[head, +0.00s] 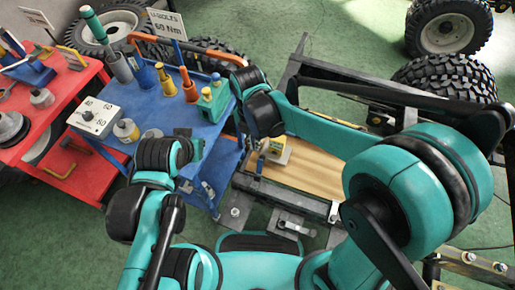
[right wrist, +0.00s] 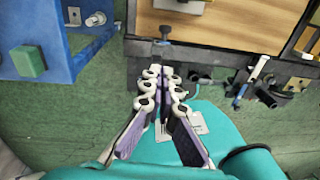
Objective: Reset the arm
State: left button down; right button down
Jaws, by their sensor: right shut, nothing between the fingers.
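My right arm comes in from the right and bends at the wrist over the wooden board (head: 315,172). My right gripper (head: 259,166) hangs small and partly hidden below that wrist, at the board's left end. In the right wrist view the gripper (right wrist: 166,75) shows clearly, its ringed fingers close together at the tips and nothing between them. The tips are just short of the board's dark front rail in that picture. My left arm bends at the lower left, beside the blue cart.
The blue cart (head: 195,128) with upright tools and a sign stands left of my right gripper. A red cart (head: 62,118) with metal parts stands farther left. A yellow and white item (head: 277,151) is on the board. A chassis wheel (head: 449,78) stands back right.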

notch_tip(320, 180, up, 3)
jog(key=shift+w+r+p, duration=0.15)
jog(key=shift+p, duration=0.15)
